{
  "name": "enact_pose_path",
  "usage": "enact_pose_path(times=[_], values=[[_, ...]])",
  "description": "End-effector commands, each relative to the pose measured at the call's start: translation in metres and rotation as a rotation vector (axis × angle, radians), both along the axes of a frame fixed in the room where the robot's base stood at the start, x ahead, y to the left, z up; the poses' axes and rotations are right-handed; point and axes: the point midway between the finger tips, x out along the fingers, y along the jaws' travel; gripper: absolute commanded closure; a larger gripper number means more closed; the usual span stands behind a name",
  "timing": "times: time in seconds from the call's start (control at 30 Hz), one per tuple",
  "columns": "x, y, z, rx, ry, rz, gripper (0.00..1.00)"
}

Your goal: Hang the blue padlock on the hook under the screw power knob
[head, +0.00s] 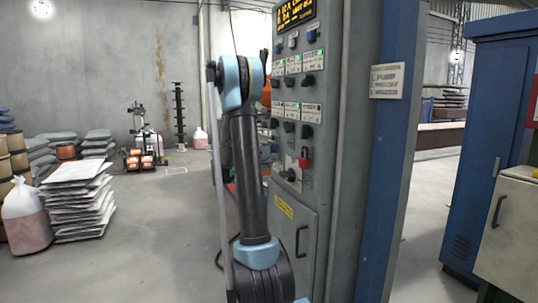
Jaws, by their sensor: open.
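The grey control panel (326,60) stands in the middle of the head view, with rows of dark knobs and buttons. The labels are too small to read, so I cannot tell which knob is the screw power knob. A red padlock (304,158) hangs low on the panel, above and to the right of a dark rotary switch (291,175). I cannot make out an empty hook. No blue padlock can be made out. My arm rises in front of the panel's left side and hides part of what is behind it. My gripper does not show.
A blue cabinet (498,110) and a cream box (510,235) stand at the right. Stacked white sheets (78,200), a pink-filled bag (25,218) and spools (15,155) stand at the left. The floor (160,240) between the stacks and my arm is clear.

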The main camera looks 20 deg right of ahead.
Motion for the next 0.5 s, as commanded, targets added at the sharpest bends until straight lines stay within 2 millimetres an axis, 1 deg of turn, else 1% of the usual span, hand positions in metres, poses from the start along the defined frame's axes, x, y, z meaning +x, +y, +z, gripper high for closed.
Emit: enact_pose_path(times=[0.17, 0.27, 0.5], values=[[-0.001, 0.010, -0.002, 0.000, 0.000, 0.002, 0.44], [-0.002, 0.024, -0.004, 0.000, 0.001, 0.004, 0.44], [-0.008, 0.066, -0.012, 0.000, 0.001, 0.003, 0.44]])
